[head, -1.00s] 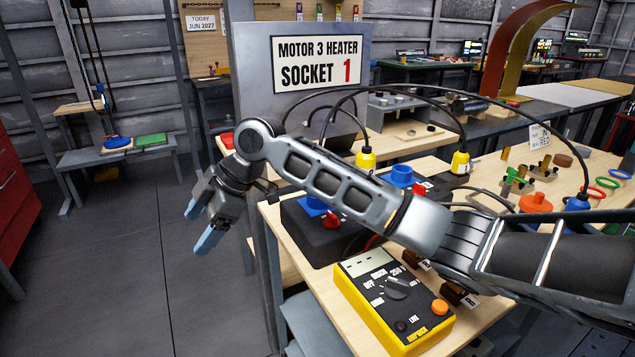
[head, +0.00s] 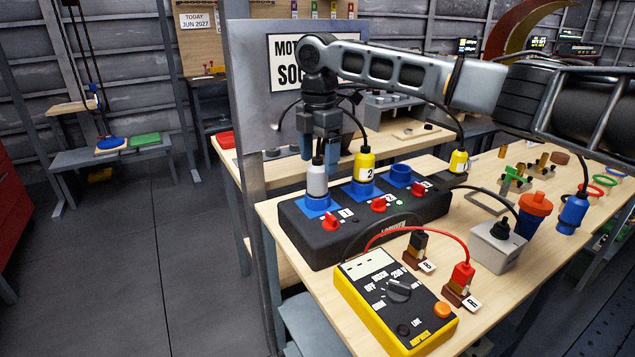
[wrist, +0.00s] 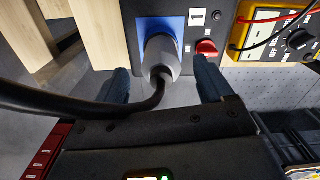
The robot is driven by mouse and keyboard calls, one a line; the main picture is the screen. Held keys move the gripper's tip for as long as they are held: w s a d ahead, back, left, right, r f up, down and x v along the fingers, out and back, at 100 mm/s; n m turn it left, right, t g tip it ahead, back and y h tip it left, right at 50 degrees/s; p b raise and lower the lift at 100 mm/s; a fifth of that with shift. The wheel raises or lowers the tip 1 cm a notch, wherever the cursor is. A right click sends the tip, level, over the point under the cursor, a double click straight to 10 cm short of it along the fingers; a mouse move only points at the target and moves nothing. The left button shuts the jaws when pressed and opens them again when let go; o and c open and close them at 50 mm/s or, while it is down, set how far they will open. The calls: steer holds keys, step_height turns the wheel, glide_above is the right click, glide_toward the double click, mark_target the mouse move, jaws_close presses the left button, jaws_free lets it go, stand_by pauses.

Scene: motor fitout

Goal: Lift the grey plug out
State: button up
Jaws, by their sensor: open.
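The grey plug (head: 317,182) stands upright in the blue socket (head: 318,206) marked 1, at the left end of the black socket box (head: 350,238). A black cable comes out of its top. My gripper (head: 329,152) is above the plug, pointing down, open and empty. The red switch (wrist: 206,47) of socket 1 shows right of the plug.
A yellow plug (head: 365,168) marked 2 stands close by in the middle socket; the third blue socket (head: 401,174) is empty. A yellow meter (head: 395,305) is in front. A grey sign panel (head: 262,130) rises behind left. Loose cables hang near my gripper.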

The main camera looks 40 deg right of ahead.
mark_target(317, 176)
steer(key=shift+a+f+p, duration=0.2)
steer(key=shift+f+p, duration=0.2)
steer(key=shift+f, duration=2.2)
steer(key=c, duration=1.2)
